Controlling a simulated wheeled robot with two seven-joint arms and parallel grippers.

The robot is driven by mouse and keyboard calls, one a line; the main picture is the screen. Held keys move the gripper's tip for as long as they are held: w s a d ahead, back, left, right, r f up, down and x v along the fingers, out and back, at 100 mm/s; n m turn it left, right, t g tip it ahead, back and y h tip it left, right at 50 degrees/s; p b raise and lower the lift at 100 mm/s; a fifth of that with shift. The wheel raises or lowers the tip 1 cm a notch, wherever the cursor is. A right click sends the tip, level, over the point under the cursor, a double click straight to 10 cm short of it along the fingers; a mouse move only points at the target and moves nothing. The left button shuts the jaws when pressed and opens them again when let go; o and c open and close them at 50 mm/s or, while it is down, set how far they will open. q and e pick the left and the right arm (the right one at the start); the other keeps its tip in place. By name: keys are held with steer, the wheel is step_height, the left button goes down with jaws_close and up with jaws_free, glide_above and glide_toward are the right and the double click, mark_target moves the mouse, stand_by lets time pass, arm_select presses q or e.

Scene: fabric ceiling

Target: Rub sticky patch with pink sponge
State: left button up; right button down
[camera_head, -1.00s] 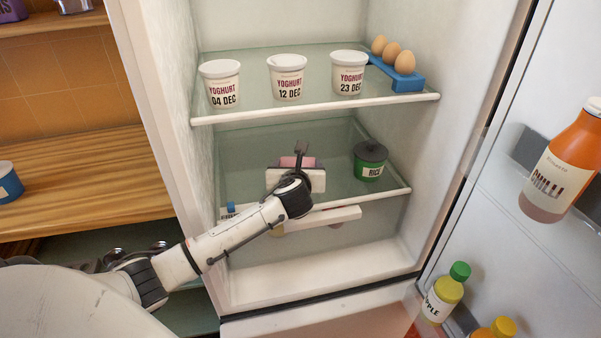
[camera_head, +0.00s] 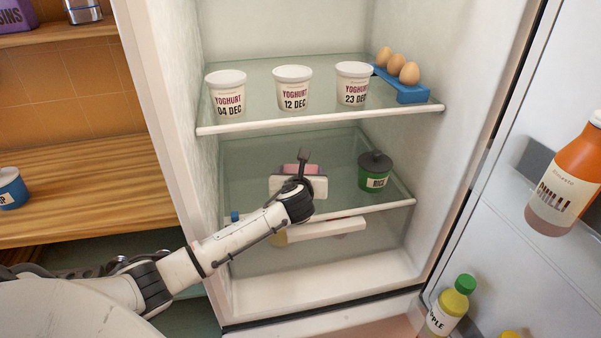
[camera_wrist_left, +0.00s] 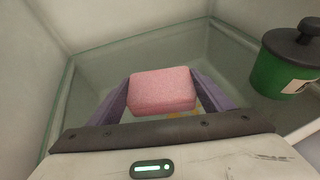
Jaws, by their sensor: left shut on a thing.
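The pink sponge (camera_wrist_left: 162,91) is held between the two purple-grey fingers of my left gripper (camera_wrist_left: 163,97) in the left wrist view. It sits over the middle glass shelf (camera_head: 240,160) of the fridge. In the head view only part of the sponge (camera_head: 299,168) shows behind my left gripper (camera_head: 299,170). An orange-yellow patch (camera_wrist_left: 183,114) shows on the glass just in front of the sponge, partly hidden by it and the gripper. I cannot tell whether the sponge touches the glass. My right gripper is not in view.
A green rice pot (camera_head: 375,172) with a dark lid stands right of the gripper on the same shelf, also close by in the wrist view (camera_wrist_left: 290,65). The upper shelf (camera_head: 330,118) above holds yoghurt tubs (camera_head: 294,88) and eggs (camera_head: 397,65). The open door holds bottles (camera_head: 566,185).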

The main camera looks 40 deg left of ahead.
mark_target(318, 204)
arm_select(q)
steer(key=shift+f+b, duration=0.3)
steer(key=shift+f, duration=0.7)
steer(key=shift+d, duration=0.1)
steer(key=shift+s+d+p, duration=0.5)
steer(key=shift+s+d, duration=0.2)
steer(key=shift+d, duration=0.05)
steer(key=shift+s+d+f, duration=0.15)
steer(key=shift+s+d, duration=1.65)
steer(key=shift+d, duration=0.25)
steer(key=shift+w+a+r, duration=0.1)
steer(key=shift+w+a, duration=1.15)
steer(key=shift+a, duration=0.2)
steer(key=shift+w+a+r, duration=0.1)
steer(key=shift+w+a, duration=1.15)
steer(key=shift+a, duration=0.2)
steer(key=shift+w+d+f+b, duration=0.1)
steer(key=shift+w+d+b, duration=0.4)
steer(key=shift+w+d, duration=0.5)
steer(key=shift+s+d+p, duration=0.35)
steer(key=shift+s+d, duration=0.4)
steer(key=shift+d, duration=0.15)
steer(key=shift+s+d, duration=1.7)
steer(key=shift+d, duration=0.25)
